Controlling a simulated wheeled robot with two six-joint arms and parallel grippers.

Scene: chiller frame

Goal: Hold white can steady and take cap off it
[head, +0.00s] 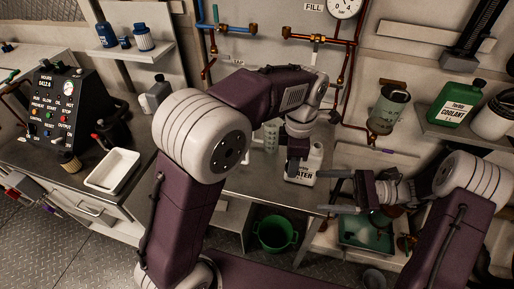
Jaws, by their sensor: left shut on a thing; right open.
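The white can (312,160), with a dark label reading in part "ATER", stands on the metal bench in the middle. My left gripper (293,170) comes down from above and is shut on the can at its left side, covering part of it. My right gripper (336,191) is open and empty, to the right of the can and slightly lower in the picture. Its fingers point left towards the can and look apart from it. I cannot make out the cap clearly; my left wrist is close to the can's top.
A clear beaker (271,135) stands behind my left arm. A green bucket (276,234) is below the bench front. A white tray (113,170) and a control box (58,107) are at left. A green coolant can (454,102) is on the right shelf. Pipes run along the wall.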

